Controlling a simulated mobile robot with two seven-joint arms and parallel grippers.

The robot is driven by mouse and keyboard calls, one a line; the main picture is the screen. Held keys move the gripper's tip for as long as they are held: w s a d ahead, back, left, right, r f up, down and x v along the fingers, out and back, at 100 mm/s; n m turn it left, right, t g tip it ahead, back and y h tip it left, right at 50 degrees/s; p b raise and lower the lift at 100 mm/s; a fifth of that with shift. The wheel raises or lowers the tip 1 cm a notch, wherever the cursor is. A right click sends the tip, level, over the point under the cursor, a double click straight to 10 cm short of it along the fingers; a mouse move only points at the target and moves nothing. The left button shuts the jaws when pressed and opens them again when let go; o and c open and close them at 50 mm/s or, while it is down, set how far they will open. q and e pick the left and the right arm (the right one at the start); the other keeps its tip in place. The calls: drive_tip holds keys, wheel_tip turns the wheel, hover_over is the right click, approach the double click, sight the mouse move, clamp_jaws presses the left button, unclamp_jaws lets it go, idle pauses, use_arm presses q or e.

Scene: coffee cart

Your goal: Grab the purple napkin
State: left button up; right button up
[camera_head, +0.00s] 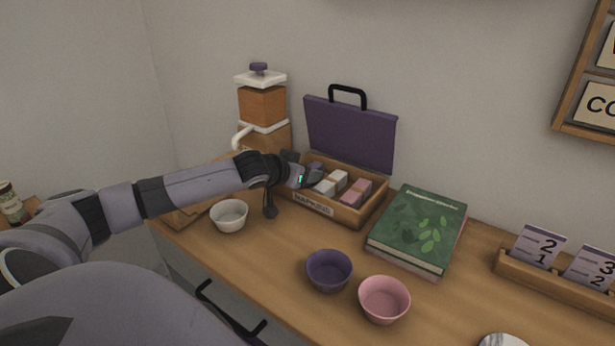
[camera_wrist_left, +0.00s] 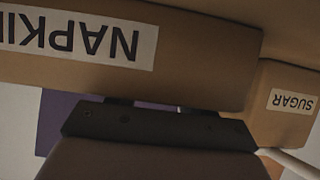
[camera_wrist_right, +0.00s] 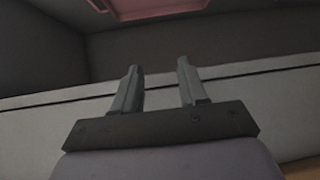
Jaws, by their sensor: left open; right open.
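The napkin box (camera_head: 347,214) stands open on the counter, its purple lid (camera_head: 350,137) raised at the back. A small part of the purple napkin (camera_head: 316,166) shows at the box's left end, mostly hidden by my left gripper (camera_head: 314,178). White napkins (camera_head: 331,185) and pink napkins (camera_head: 356,192) lie to its right. My left gripper is open at the box's left part; I cannot tell whether it touches the napkin. In the left wrist view the box front (camera_wrist_left: 200,60) hides the fingertips. My right gripper (camera_wrist_right: 158,80) is open and empty.
A sugar dispenser (camera_head: 262,104) stands behind my left arm. A white bowl (camera_head: 229,215), a purple bowl (camera_head: 329,271) and a pink bowl (camera_head: 384,299) are in front of the box. A green book (camera_head: 417,229) lies to its right, with a card rack (camera_head: 550,278) beyond.

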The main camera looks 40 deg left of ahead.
use_arm(q)
drive_tip(key=c, duration=0.7)
drive_tip(key=shift+c, duration=0.2)
